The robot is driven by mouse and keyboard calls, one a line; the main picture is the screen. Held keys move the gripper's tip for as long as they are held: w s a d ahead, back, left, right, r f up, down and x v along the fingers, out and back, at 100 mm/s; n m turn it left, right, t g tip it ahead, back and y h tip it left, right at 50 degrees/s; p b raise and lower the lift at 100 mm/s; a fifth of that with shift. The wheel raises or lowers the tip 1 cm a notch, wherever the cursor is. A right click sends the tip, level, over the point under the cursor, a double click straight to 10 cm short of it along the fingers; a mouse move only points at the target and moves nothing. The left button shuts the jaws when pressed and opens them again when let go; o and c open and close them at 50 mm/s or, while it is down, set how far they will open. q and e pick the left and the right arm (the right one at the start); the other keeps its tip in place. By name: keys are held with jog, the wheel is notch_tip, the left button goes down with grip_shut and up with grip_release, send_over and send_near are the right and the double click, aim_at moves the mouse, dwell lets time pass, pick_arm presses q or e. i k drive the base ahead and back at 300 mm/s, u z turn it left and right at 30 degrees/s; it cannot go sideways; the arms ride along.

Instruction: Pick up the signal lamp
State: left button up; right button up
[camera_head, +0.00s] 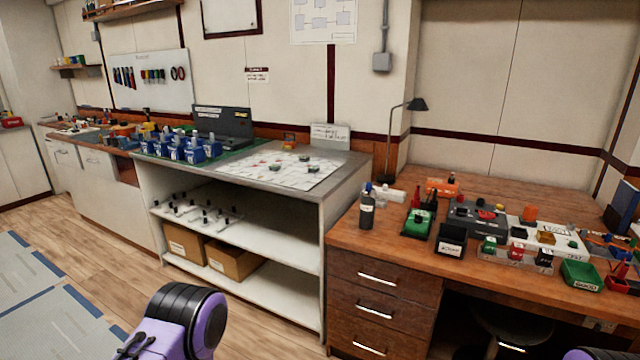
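I cannot tell for sure which thing is the signal lamp. A small orange upright piece (529,213) stands toward the back of the right-hand wooden desk (390,240), among boxes and parts. A dark grey box (466,217) with a red round top piece is to its left. Neither of my grippers shows. A purple and black part of my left arm is at the bottom, in front of the shelf unit. A small purple part of my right arm shows at the bottom right edge.
A black desk lamp (416,104) stands at the desk's back left. A dark bottle (367,208), a green device (419,222), a black sign (451,239) and a green tray (579,275) crowd the desk. The shelf unit (345,180) adjoins it on the left. Floor at the left is open.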

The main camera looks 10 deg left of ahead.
aim_at(367, 204)
jog(key=u, duration=0.8)
jog(key=i, duration=1.7)
jog(key=z, duration=0.45)
